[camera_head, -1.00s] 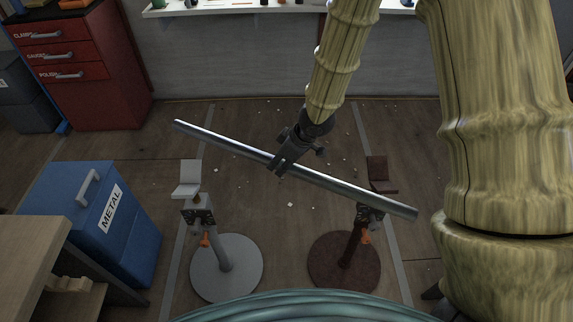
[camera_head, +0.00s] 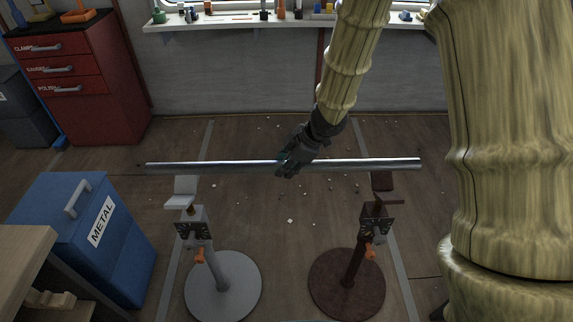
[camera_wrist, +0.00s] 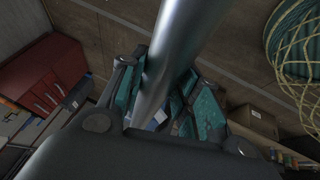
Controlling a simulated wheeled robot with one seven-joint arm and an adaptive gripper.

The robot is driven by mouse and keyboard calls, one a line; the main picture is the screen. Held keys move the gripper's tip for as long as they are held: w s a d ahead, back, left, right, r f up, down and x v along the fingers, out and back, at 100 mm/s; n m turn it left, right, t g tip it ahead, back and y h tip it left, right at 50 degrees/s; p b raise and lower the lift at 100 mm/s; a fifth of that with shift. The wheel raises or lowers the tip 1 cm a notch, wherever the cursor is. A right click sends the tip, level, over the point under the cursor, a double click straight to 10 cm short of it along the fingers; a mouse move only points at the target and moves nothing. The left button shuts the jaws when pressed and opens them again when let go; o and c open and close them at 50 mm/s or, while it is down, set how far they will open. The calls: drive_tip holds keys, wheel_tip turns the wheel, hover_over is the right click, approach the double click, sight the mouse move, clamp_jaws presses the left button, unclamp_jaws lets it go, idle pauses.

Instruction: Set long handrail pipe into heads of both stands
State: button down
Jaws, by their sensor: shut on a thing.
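The long handrail pipe (camera_head: 225,164) is a shiny metal tube lying nearly level across the head camera view. My gripper (camera_head: 290,165) is shut on it near its middle. The pipe also runs between the fingers in the wrist view (camera_wrist: 167,62). The grey stand (camera_head: 222,285) is at left, with a light angled head (camera_head: 181,191). The dark brown stand (camera_head: 347,283) is at right, with a brown head (camera_head: 385,188). In the picture the pipe crosses the upper part of both heads and both its ends extend beyond them. I cannot tell whether it touches either head.
A blue METAL bin (camera_head: 85,235) and a wooden table (camera_head: 22,255) stand at left. A red drawer cabinet (camera_head: 88,80) is at the back left. A shelf with small items (camera_head: 230,22) runs along the back wall. The floor between the stands is clear except for small scraps.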

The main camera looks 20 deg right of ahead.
drive_tip(key=shift+f+b, duration=1.5)
drive_tip(key=shift+f, duration=0.85)
drive_tip(key=shift+p, duration=0.3)
drive_tip(key=shift+f+b, duration=0.85)
drive_tip(key=shift+f, duration=0.5)
drive_tip(key=shift+f+b, duration=0.4)
drive_tip(key=shift+f, duration=0.45)
idle(0.5)
drive_tip(key=c, duration=1)
unclamp_jaws()
drive_tip(key=shift+o, duration=0.2)
drive_tip(key=shift+r, duration=0.1)
